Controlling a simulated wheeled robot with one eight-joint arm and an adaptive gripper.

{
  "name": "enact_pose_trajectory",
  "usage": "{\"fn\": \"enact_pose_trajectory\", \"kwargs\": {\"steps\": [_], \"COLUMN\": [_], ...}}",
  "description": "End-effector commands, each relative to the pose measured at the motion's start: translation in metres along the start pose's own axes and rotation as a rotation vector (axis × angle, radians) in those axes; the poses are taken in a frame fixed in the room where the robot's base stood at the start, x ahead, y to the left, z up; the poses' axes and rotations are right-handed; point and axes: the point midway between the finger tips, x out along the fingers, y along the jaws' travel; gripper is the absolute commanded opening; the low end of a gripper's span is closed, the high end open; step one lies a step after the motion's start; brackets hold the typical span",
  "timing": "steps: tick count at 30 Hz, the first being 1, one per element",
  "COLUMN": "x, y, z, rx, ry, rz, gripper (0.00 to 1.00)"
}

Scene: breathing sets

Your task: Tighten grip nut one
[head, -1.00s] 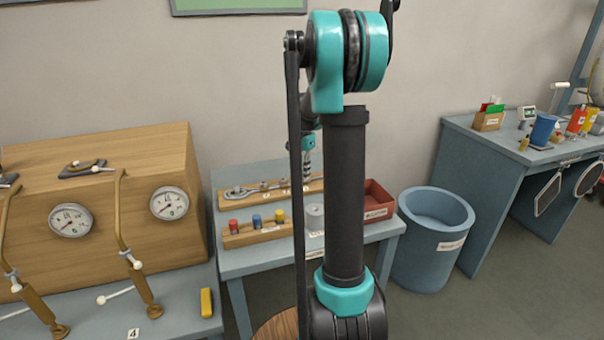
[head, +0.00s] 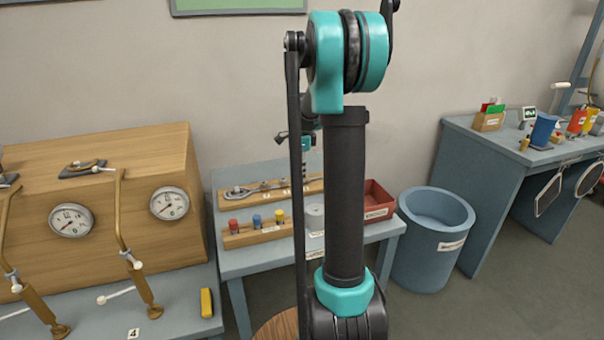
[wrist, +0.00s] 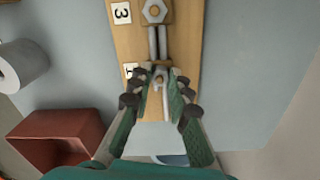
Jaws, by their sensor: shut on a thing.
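The wooden board (wrist: 149,45) runs down the middle of the wrist view and carries metal fittings beside labels 3 and 1. Grip nut one (wrist: 160,80) is on the fitting beside label 1, between my fingertips. My gripper (wrist: 164,77) is shut on it, one finger on each side. The fingers partly cover the fitting. A hex nut (wrist: 155,13) beside label 3 is clear of my gripper. In the head view the board (head: 250,203) lies on the small table, and my arm hides the fingertips.
A red bin (head: 376,200) stands at the table's right end; it also shows in the wrist view (wrist: 60,138). A block with coloured pegs (head: 257,234) is in front of the board. A grey roll (wrist: 22,66) lies nearby. A blue tub (head: 436,236) stands on the floor.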

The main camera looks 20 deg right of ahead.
Motion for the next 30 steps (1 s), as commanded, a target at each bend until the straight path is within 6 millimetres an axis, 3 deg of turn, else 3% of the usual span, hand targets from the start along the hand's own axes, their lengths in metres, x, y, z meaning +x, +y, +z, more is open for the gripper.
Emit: {"fn": "enact_pose_trajectory", "kwargs": {"steps": [22, 23, 24, 27, 30], "x": [-0.0004, -0.0004, -0.0003, -0.0003, -0.0002], "y": [-0.0009, -0.0009, -0.0009, -0.0007, -0.0005], "z": [-0.0001, -0.0001, -0.0001, -0.0001, -0.0001], "rx": [0.084, 0.084, 0.084, 0.083, 0.083], "ry": [0.000, 0.000, 0.000, 0.000, 0.000], "rz": [-0.001, -0.001, -0.001, -0.001, -0.001], "gripper": [0.00, 0.21, 0.26, 0.39, 0.39]}}
